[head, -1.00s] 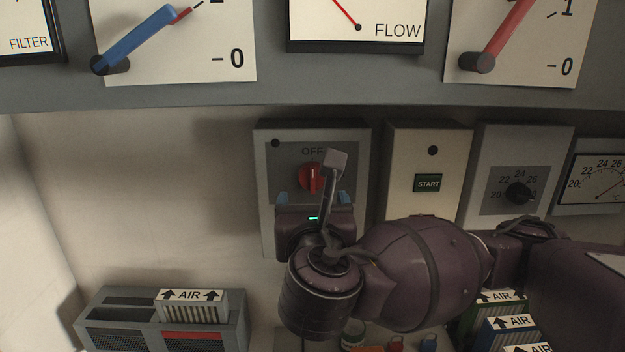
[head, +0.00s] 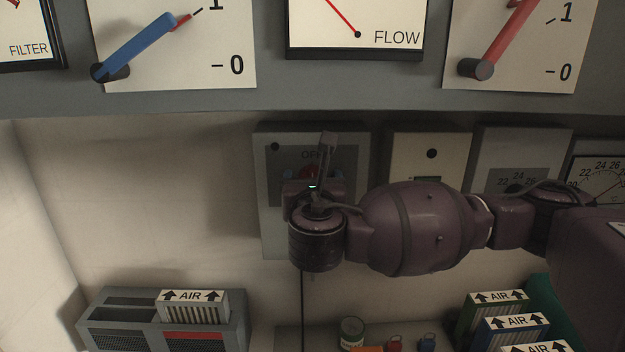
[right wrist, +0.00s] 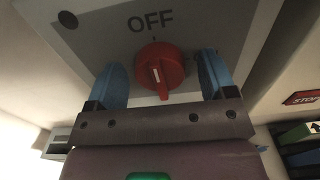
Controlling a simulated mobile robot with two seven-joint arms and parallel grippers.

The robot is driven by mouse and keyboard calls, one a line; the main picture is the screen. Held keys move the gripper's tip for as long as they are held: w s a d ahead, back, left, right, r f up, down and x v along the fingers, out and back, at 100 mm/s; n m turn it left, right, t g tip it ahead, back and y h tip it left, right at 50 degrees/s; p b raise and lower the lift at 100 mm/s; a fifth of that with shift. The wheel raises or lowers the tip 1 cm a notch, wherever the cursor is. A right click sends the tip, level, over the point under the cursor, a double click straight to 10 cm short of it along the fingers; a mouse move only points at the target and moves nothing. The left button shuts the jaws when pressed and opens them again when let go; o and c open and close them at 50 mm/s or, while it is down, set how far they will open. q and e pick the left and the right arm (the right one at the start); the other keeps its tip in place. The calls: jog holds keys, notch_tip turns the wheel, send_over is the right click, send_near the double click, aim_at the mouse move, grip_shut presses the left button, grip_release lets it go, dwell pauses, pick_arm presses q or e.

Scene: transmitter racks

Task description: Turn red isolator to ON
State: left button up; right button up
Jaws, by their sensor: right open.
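The red isolator (right wrist: 160,70) is a round red knob with a raised grip and a white mark, on a grey plate under the word OFF. Its grip runs roughly in line with OFF. In the head view its box (head: 268,225) hangs on the wall, and the knob is mostly hidden behind my right gripper (head: 315,178). The right gripper (right wrist: 163,65) is open, with its blue fingers on the left and right of the knob. I see gaps on both sides; whether the tips reach past the knob's face I cannot tell. My left gripper is out of view.
A START button box (head: 402,150) and a dial box (head: 490,150) are right of the isolator. Gauges hang above on a grey ledge (head: 270,98). Below are a grey AIR filter unit (head: 120,335), a can (head: 352,330) and AIR boxes (head: 500,305). The wall left is clear.

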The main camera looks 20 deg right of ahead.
jog(key=c, duration=0.9)
